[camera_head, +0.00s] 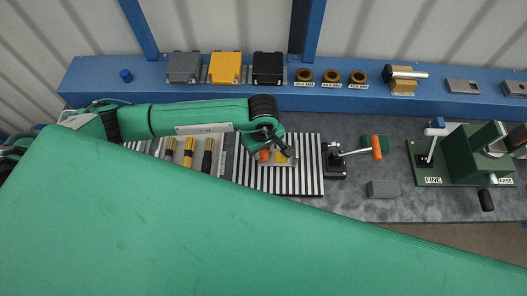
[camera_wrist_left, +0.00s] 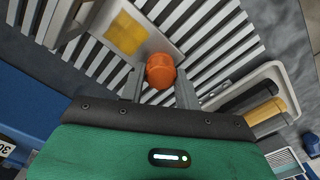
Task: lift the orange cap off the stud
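The orange cap (camera_wrist_left: 160,71) shows in the left wrist view between the two fingers of my left gripper (camera_wrist_left: 160,88). A gap shows at its left, and its right side is close to the other finger; I cannot tell whether they touch. The stud under the cap is hidden. In the head view the cap (camera_head: 264,155) is a small orange spot beside my left gripper (camera_head: 276,150), over the striped plate (camera_head: 310,175). My right gripper is not in view.
A yellow square (camera_wrist_left: 126,33) on a pale plate lies close to the cap. A tray with black and yellow handles (camera_head: 188,153) is left of it. A black clamp with an orange-ended lever (camera_head: 375,147) stands to the right.

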